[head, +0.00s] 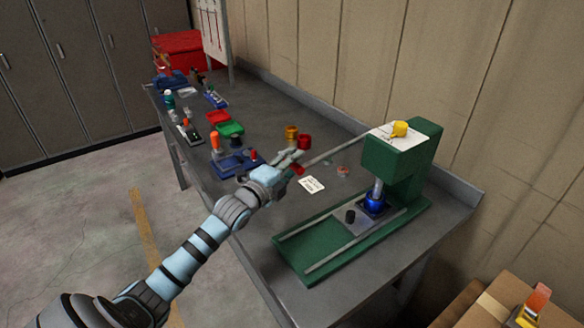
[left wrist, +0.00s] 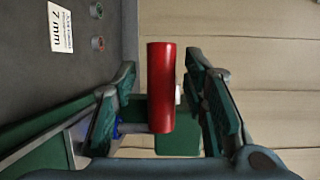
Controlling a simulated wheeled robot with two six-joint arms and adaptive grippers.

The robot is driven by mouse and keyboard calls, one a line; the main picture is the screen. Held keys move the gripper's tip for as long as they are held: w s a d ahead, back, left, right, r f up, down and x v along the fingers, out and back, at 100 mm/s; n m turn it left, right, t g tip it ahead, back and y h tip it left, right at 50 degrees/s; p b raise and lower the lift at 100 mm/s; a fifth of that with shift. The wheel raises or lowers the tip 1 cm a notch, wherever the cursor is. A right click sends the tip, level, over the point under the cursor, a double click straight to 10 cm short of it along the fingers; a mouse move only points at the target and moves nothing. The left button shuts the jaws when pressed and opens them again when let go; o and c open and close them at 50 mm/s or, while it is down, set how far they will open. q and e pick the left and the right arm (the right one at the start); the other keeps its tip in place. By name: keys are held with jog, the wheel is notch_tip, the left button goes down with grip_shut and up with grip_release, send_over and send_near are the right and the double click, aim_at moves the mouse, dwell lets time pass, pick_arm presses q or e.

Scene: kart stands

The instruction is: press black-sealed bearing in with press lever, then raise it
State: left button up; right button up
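The green arbor press (head: 395,160) stands at the near right end of the bench. Its silver ram (head: 377,188) is above a blue part (head: 375,204); whether a black-sealed bearing sits in it is too small to tell. The press lever (head: 335,147) slants out to the left, towards the bench middle. Its red handle (left wrist: 161,88) stands between the fingers of my left gripper (head: 287,160) in the left wrist view. The left fingers (left wrist: 162,75) are open, with a gap on both sides of the handle. My right gripper is not in view.
A white 7 mm card (head: 312,184) and small rings (head: 342,171) lie beside the press. A gold cup (head: 291,132), red cup (head: 304,142), blue tray (head: 237,163) and green tray (head: 230,129) stand farther along the bench. A cardboard box (head: 490,308) is at bottom right.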

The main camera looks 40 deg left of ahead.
pick_arm(q)
jog(key=shift+w, duration=0.2)
jog(key=shift+s, duration=0.1)
grip_shut()
jog(key=shift+r, duration=0.1)
